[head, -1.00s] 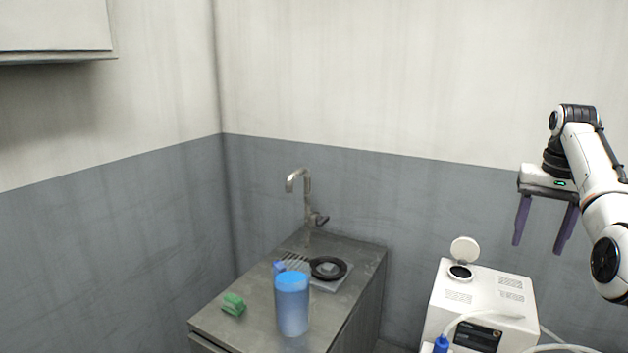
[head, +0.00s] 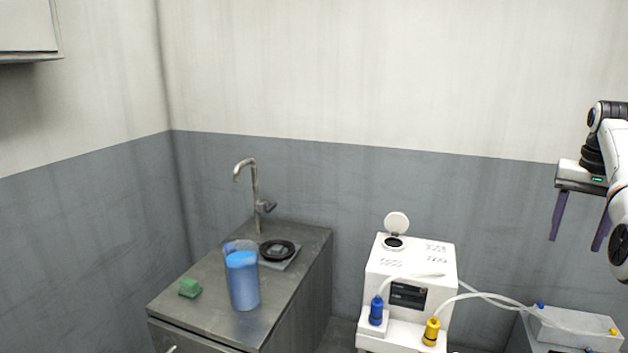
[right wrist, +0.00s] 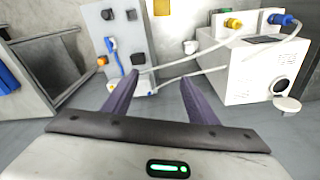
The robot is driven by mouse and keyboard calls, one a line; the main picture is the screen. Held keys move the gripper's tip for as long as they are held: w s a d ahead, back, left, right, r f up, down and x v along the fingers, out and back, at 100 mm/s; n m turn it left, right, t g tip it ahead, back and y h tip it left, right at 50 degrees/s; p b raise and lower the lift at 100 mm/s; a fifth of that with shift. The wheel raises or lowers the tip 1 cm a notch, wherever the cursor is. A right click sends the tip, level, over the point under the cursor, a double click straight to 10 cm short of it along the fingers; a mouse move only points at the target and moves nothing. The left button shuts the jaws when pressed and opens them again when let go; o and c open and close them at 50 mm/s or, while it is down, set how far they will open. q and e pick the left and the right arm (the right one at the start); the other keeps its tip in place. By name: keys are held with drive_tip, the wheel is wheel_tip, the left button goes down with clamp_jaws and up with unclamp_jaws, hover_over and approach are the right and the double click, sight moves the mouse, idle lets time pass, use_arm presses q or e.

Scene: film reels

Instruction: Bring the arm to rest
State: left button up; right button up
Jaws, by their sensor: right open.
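My right gripper (head: 579,222) is at the right edge of the head view, raised in front of the wall. Its two purple fingers point down and stand apart with nothing between them. In the right wrist view the open fingers (right wrist: 160,100) also show, with floor and a panel beyond them. My left gripper is not in view.
A steel counter (head: 185,322) carries a tap (head: 255,190), a blue container (head: 243,282), a green sponge (head: 190,288) and a black ring (head: 277,250). A white machine (head: 410,260) with hoses and blue and yellow connectors stands right of it. Space around the gripper looks clear.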

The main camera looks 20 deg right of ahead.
drive_tip(key=s+d+m, duration=0.1)
drive_tip(key=s+d, duration=0.3)
drive_tip(key=w+d+f+n+h, duration=0.5)
drive_tip(key=d+f+h, duration=0.1)
drive_tip(key=f+h, duration=0.25)
drive_tip(key=w+a+f+n+t, duration=0.2)
drive_tip(key=a+f+n+t, duration=0.1)
drive_tip(key=a+f+n, duration=0.4)
drive_tip(key=w+a+f+n+t, duration=0.2)
drive_tip(key=a+f+n+t, duration=0.15)
drive_tip(key=a+f, duration=0.45)
drive_tip(key=s+a+f+n+y, duration=0.25)
drive_tip(key=s+a+f, duration=0.35)
drive_tip(key=a, duration=0.4)
drive_tip(key=s+a+f+n+y, duration=0.2)
drive_tip(key=s+a+f+y, duration=0.3)
drive_tip(key=a, duration=0.5)
drive_tip(key=s+a+f+n+y, duration=0.3)
drive_tip(key=s+a+f, duration=0.35)
drive_tip(key=a, duration=0.35)
drive_tip(key=s+a+f+m+t+y, duration=0.1)
drive_tip(key=a+m, duration=0.7)
drive_tip(key=a, duration=1.1)
drive_tip(key=shift+s+a+f, duration=0.2)
drive_tip(key=shift+s+a, duration=0.2)
drive_tip(key=shift+s, duration=0.1)
